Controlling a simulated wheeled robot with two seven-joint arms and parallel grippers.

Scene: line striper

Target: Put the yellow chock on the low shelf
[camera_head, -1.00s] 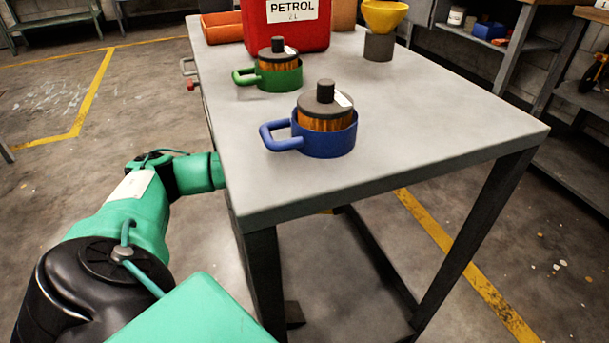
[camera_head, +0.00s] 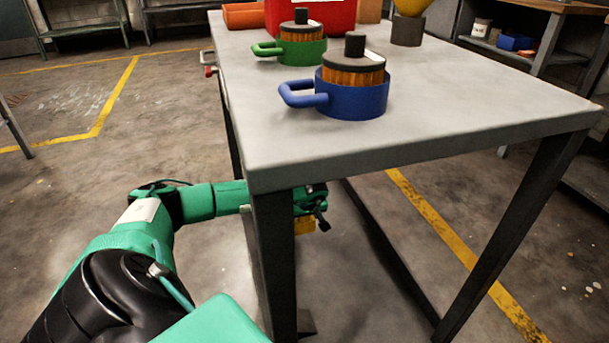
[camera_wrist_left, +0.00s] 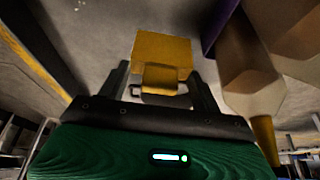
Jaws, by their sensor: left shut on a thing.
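My left gripper (camera_head: 312,208) is under the workbench top, past the near dark leg, which hides part of the arm. It is shut on the yellow chock (camera_head: 304,226), which shows just below it. In the left wrist view the chock (camera_wrist_left: 161,52) sits between the two dark fingers. Beneath the bench, dark rails frame a grey surface (camera_head: 340,275) low down; I cannot tell how far the chock is above it. My right gripper is not in view.
The near leg (camera_head: 275,265) stands close beside my left arm.

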